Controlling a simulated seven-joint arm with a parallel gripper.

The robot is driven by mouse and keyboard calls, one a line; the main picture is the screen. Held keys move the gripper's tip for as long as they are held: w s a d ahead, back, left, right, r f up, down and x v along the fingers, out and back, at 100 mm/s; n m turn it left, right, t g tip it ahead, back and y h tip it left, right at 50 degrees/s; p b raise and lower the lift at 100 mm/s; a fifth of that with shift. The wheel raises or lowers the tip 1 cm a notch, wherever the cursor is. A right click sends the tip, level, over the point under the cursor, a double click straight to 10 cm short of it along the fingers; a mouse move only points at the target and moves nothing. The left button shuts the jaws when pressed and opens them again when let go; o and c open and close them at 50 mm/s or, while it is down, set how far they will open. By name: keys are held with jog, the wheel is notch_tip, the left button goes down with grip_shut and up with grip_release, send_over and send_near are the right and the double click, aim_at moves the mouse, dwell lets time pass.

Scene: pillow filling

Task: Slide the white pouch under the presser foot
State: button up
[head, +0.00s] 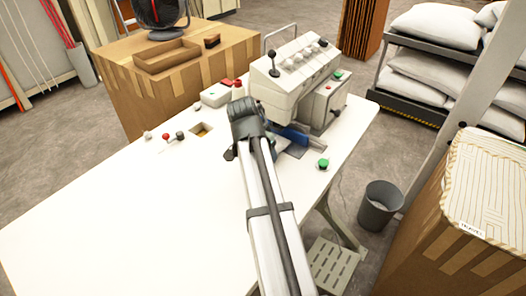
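The sewing machine (298,72) is a white unit with several knobs on top, standing at the far right part of the white table. A blue part (291,136) shows low at its front, beside my arm. My arm reaches up from the bottom to the front of the machine, and its dark joint covers part of the work area. My gripper's fingers are hidden behind the arm. I cannot make out the white pouch or the presser foot; the arm and the white tabletop make that area hard to read.
The white table (110,205) is mostly bare at left. A green button (323,163) sits near the right edge. A cardboard box (115,90) stands behind, and a bin (380,207) on the floor.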

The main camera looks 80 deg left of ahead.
jog(key=o, duration=1.1)
jog(key=shift+v, duration=3.15)
jog(key=shift+w+a+r, duration=0.1)
jog(key=shift+w+a, duration=0.05)
